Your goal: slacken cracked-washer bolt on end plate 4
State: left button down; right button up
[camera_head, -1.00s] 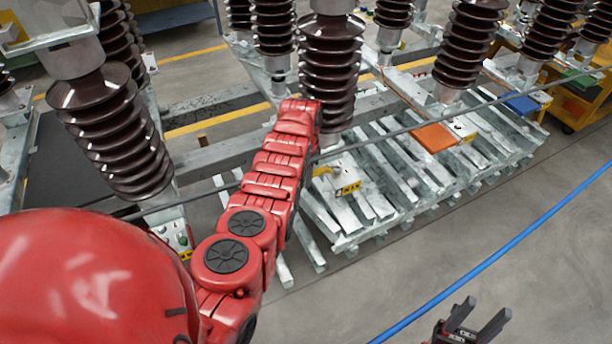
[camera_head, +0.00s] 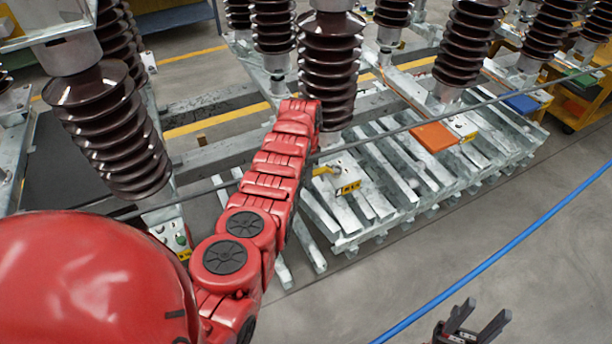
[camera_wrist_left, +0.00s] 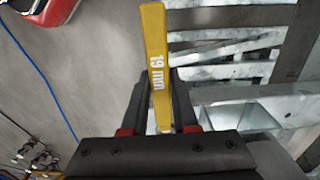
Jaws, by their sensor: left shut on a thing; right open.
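My left gripper (camera_wrist_left: 158,110) is shut on a yellow spanner (camera_wrist_left: 154,45) marked "19 mm" in the left wrist view. In the head view my red left arm reaches to the foot of the middle brown insulator and hides the gripper. A small yellow piece (camera_head: 322,170), perhaps the spanner, shows beside the arm. An end plate (camera_head: 343,163) with a yellow label (camera_head: 348,188) is at that foot. The label is too small to read surely, and no bolt or cracked washer can be made out. My right gripper (camera_head: 480,322) is open and empty at the bottom right.
Brown ribbed insulators (camera_head: 457,45) stand on galvanised steel frames (camera_head: 400,175). A thin dark bar (camera_head: 405,128) crosses the view. An orange plate (camera_head: 435,137) and a blue one (camera_head: 522,104) lie to the right. A blue hose (camera_head: 500,250) runs over otherwise clear floor.

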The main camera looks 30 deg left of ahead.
pick_arm(q)
jog(key=shift+f+b, duration=0.55)
jog(key=shift+f, duration=0.15)
jog(key=s+d+n+p, duration=0.1)
jog(key=d+n+p, duration=0.6)
jog(key=d+n, duration=0.4)
jog(key=shift+s+n, duration=0.2)
jog(key=shift+n, duration=0.4)
jog(key=shift+r, duration=0.1)
notch_tip(320, 180, up, 2)
jog(key=shift+p, duration=0.9)
